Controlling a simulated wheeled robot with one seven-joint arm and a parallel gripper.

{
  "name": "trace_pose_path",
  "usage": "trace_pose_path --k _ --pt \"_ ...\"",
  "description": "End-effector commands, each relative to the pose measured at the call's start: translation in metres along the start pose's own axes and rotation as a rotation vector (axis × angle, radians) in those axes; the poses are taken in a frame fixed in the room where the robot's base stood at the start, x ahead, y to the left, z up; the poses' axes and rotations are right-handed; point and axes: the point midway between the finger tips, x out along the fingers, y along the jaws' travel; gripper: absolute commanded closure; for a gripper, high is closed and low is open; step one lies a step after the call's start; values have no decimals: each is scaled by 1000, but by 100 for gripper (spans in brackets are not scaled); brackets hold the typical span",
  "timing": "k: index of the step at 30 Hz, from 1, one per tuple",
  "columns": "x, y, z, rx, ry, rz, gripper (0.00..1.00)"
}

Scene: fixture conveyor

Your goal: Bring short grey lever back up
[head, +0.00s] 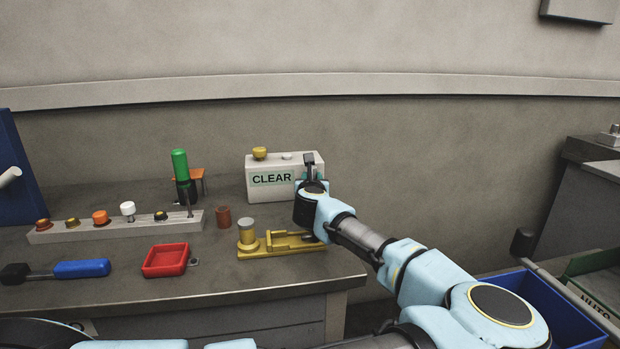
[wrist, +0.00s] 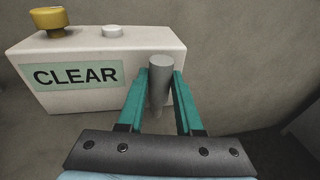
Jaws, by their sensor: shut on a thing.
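The short grey lever (wrist: 160,88) is a plain round stick in front of the right end of the white CLEAR box (wrist: 110,86). In the wrist view its top end points up in the picture. Its lower end and pivot are not clear to see. My gripper (wrist: 159,78) has one teal finger on each side of the lever and is shut on it.
A yellow knob (head: 260,153) and a pale button sit on the box. A yellow clamp (head: 283,243) lies just below my gripper. A red tray (head: 166,260), a rail of knobs (head: 115,230) and a green-handled tool (head: 181,164) stand left. A blue bin (head: 545,300) is right.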

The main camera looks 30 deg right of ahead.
Motion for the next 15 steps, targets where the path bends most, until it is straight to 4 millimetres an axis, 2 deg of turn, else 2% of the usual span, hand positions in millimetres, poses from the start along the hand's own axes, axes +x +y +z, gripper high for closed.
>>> trace_pose_path --k 9,10,15 --pt "0 -1 -1 4 2 -2 100" --pt "0 -1 -1 4 2 -2 62" --pt "0 -1 -1 3 1 -2 43"
